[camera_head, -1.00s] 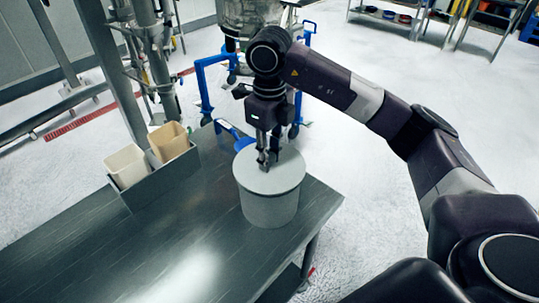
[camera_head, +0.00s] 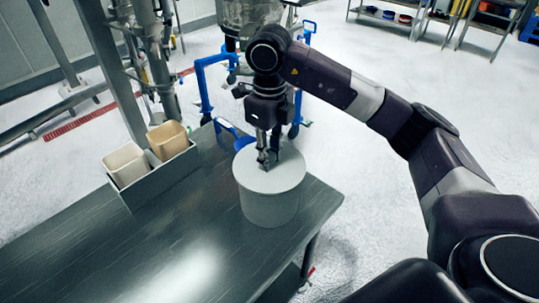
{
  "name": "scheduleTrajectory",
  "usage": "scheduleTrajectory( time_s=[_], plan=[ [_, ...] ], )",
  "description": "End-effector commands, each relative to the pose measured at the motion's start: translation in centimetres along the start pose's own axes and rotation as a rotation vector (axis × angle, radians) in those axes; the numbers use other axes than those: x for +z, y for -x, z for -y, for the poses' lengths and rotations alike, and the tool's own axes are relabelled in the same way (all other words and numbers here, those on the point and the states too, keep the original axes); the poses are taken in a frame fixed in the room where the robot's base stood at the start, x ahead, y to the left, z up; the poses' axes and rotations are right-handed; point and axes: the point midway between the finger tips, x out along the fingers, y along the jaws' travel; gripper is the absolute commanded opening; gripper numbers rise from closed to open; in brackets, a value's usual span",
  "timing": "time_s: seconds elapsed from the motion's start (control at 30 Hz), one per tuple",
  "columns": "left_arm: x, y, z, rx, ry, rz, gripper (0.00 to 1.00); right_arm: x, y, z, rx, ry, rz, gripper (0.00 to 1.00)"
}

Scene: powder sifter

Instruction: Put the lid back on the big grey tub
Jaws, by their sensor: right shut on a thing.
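The big grey tub (camera_head: 270,208) stands upright on the metal table near its right end. The flat round grey lid (camera_head: 285,176) sits level over the tub's mouth and covers it. I cannot tell whether it is pressed down fully. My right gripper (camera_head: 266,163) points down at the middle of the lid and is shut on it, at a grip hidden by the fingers. My left gripper is not in view.
A blue scoop (camera_head: 241,141) lies behind the tub, partly hidden. A grey holder (camera_head: 160,180) with a white container (camera_head: 126,165) and a tan container (camera_head: 167,141) stands to the left. A blue wheeled frame (camera_head: 203,95) stands behind the table. The table's front (camera_head: 120,255) is clear.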

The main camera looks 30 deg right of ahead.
Motion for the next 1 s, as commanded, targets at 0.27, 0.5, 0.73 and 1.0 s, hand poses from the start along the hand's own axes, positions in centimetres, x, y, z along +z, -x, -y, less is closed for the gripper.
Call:
scheduleTrajectory(
  time_s=[0.27,0.5,0.73,1.0],
  plan=[
    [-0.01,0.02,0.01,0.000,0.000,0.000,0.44,0.01,0.04,0.02,0.000,-0.001,0.000,0.00],
    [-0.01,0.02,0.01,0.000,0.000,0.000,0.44,0.01,0.04,0.02,0.000,0.000,0.001,0.43],
    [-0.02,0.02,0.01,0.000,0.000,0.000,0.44,0.00,0.02,0.01,0.000,0.000,0.000,0.50],
    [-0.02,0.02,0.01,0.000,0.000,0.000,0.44,0.01,0.02,0.00,0.000,0.000,0.000,0.61]
  ],
)
